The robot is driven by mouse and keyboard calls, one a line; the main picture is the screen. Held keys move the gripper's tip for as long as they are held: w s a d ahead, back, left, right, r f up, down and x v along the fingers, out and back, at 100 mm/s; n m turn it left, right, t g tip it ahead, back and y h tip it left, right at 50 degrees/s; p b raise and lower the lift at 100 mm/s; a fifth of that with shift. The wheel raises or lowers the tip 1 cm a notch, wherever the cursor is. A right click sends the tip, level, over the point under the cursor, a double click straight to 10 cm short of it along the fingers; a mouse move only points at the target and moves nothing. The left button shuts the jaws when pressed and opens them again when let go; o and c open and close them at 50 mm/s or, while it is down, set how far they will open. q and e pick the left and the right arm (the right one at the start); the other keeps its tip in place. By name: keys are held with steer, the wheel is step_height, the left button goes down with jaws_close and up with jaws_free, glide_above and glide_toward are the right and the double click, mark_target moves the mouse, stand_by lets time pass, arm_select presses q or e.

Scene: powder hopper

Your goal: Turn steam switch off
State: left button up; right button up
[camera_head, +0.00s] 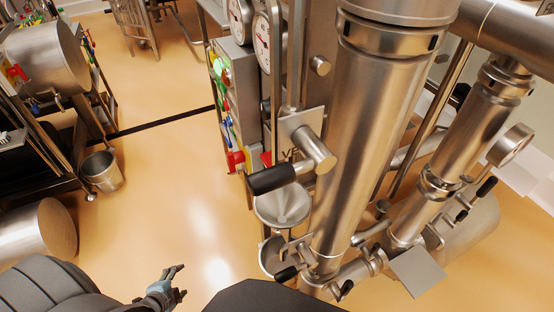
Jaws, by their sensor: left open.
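A grey control box (238,80) with green, yellow and red knobs and buttons faces left, beside the tall steel hopper column. A red switch (236,161) sticks out low on the same panel, and blue and green knobs show above it. I cannot tell which of these is the steam switch, as no label is readable. My left gripper (179,280) is open and empty at the bottom, over the floor. It is below and left of the panel, well apart from it. My right gripper is not in view.
A black-gripped lever (271,179) juts left over a steel funnel (283,204). Round gauges (262,42) sit above the control box. The steel column (365,130) and piping fill the right. A steel bucket (102,171) stands at the left. The floor (178,195) between is clear.

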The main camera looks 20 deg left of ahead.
arm_select(q)
steer(key=w+a+r+m+t+h, duration=0.1)
steer(key=w+r+m+t+h, duration=0.25)
steer(key=w+r+m, duration=0.6)
steer(key=w+r+m+t+h, duration=0.2)
steer(key=w+r+m+t, duration=0.4)
steer(key=r, duration=0.7)
steer(key=d+r+m+g+h+p, duration=0.15)
steer(key=d+r+m+h, duration=0.3)
steer(key=r+m, duration=0.5)
steer(key=m+g+h, duration=0.2)
steer(key=m+h, duration=0.2)
steer(key=m, duration=0.4)
glide_toward(263, 161)
steer(key=v, duration=0.5)
steer(key=shift+m, duration=0.3)
steer(key=b+x, duration=0.5)
steer(key=x, duration=0.4)
steer(key=shift+w+b, duration=0.15)
steer(key=shift+b, duration=0.15)
steer(key=p+x, duration=0.1)
steer(key=x, duration=0.1)
steer(key=p+x, duration=0.1)
steer(key=x, duration=0.1)
steer(key=shift+w+d+r, duration=0.1)
steer(key=shift+d+r, duration=0.15)
steer(key=shift+d, duration=0.05)
steer(key=shift+w+d+f, duration=0.2)
steer(key=shift+w+d, duration=0.1)
steer(key=c, duration=1.2)
